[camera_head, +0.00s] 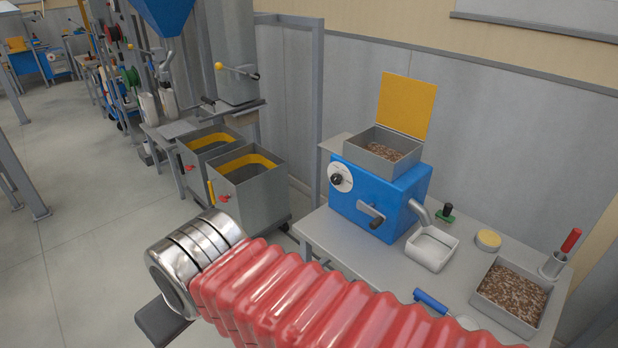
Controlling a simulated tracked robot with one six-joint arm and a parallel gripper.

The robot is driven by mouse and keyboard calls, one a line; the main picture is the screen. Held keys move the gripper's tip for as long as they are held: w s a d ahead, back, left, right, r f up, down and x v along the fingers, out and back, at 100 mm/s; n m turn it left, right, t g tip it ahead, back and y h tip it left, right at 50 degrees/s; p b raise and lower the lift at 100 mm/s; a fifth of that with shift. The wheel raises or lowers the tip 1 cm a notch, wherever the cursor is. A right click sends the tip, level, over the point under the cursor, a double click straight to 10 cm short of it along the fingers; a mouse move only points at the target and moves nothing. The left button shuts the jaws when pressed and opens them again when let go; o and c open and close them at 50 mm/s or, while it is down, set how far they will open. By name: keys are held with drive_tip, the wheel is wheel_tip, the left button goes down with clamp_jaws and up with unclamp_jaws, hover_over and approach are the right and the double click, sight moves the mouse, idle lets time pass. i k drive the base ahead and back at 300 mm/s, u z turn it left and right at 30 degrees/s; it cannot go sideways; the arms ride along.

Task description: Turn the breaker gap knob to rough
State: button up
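The blue breaker machine (385,200) stands on a grey bench at the right. On the left part of its front is a round white dial (346,171) with a small black knob (336,180) on it. The knob's pointer and the dial's markings are too small to read. My arm, with a red ribbed sleeve and a metal cuff, crosses the foreground below and left of the machine, apart from the knob. No gripper fingers can be made out; I cannot tell what the dark piece below the cuff is.
The machine has a dark crank handle (375,218), a grain-filled hopper (382,150) with a raised yellow lid (407,104), and a spout over a white tray (432,249). A grain tray (482,293) sits on the bench (320,230).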

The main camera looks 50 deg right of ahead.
sight(335, 179)
drive_tip(key=i, duration=1.15)
drive_tip(key=z, duration=0.15)
